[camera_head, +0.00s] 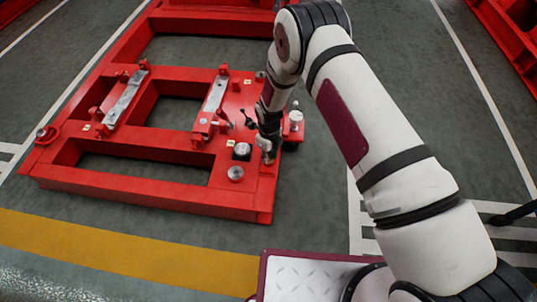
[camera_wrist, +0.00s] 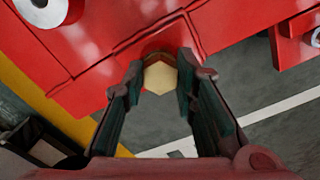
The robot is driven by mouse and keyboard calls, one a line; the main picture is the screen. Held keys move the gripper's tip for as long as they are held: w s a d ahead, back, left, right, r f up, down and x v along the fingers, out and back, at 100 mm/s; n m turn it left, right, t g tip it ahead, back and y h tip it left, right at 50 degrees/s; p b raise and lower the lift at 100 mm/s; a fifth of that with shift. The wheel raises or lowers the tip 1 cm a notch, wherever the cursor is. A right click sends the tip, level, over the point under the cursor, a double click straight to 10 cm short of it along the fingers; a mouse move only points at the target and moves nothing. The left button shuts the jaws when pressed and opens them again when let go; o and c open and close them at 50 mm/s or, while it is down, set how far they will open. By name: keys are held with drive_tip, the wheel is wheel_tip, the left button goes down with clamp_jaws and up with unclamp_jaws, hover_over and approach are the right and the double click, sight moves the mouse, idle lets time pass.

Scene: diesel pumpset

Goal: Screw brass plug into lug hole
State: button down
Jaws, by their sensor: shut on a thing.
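The brass plug (camera_wrist: 160,78) shows its pale gold hexagonal head in the wrist view. It sits between the two fingertips of my gripper (camera_wrist: 162,70), which is shut on it. The plug's far end is hidden, and a rounded red lug edge (camera_wrist: 155,51) shows just behind the head. I cannot tell how deep the plug sits in the hole. In the head view my gripper (camera_head: 268,154) points down at the right front corner of the red frame (camera_head: 130,193); the plug is too small to make out there.
A red bracket with a pale cylinder (camera_head: 295,118) stands at right. Grey floor is clear beyond the frame's right edge.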

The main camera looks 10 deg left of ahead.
drive_tip(key=m, duration=0.4)
drive_tip(key=d+m, duration=0.1)
drive_tip(key=m, duration=0.1)
drive_tip(key=shift+s+f, duration=0.2)
drive_tip(key=shift+s, duration=0.05)
drive_tip(key=m, duration=0.6)
drive_tip(key=c, duration=1.4)
unclamp_jaws()
drive_tip(key=shift+a, duration=0.1)
